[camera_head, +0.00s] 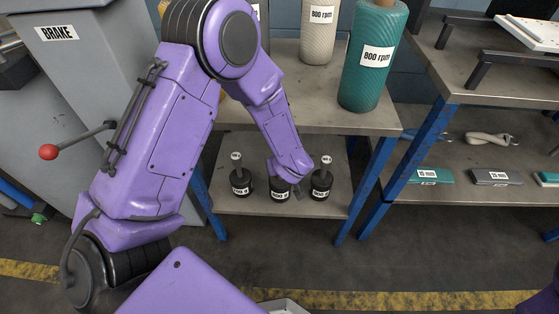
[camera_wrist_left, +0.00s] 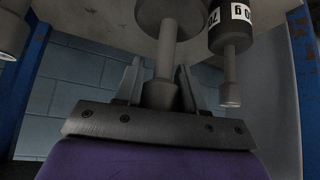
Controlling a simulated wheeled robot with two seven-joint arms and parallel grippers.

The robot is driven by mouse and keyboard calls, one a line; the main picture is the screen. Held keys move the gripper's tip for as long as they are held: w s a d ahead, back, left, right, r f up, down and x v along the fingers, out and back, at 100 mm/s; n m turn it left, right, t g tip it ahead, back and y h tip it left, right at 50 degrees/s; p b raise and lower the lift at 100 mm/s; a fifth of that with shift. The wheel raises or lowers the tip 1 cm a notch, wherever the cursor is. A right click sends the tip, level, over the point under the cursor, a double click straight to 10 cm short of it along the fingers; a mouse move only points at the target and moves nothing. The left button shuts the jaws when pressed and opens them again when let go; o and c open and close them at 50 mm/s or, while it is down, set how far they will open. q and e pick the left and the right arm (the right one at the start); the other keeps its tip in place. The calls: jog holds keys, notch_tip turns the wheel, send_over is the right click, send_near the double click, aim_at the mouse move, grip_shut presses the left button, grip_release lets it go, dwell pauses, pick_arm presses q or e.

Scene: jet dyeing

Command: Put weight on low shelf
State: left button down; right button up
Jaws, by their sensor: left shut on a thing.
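Three black weights with upright grey stems and white labels are at the low shelf (camera_head: 230,207) in the head view. The left weight (camera_head: 241,182) and the right weight (camera_head: 321,184) stand on the shelf. The middle weight (camera_head: 280,195) is between them, partly hidden by my left gripper (camera_head: 284,181). In the left wrist view my left gripper (camera_wrist_left: 160,84) is shut on the grey stem of this weight (camera_wrist_left: 166,50). Another weight (camera_wrist_left: 231,45) shows beside it, its label partly cut off. I cannot tell whether the middle weight touches the shelf.
Above is a table top (camera_head: 290,110) with a cream roll (camera_head: 320,30) and a teal roll (camera_head: 372,60), both labelled 800 rpm. A grey brake cabinet (camera_head: 60,90) with a red-knobbed lever (camera_head: 48,152) stands left. A second rack (camera_head: 470,80) with tools stands right.

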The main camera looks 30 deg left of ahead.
pick_arm(q)
jog(key=shift+w+a, duration=0.2)
notch_tip(320, 180, down, 4)
jog(key=shift+r+b, duration=0.2)
jog(key=shift+b, duration=0.9)
jog(key=shift+r, duration=0.1)
jog(key=c, duration=0.7)
grip_release()
jog(key=shift+o, duration=0.2)
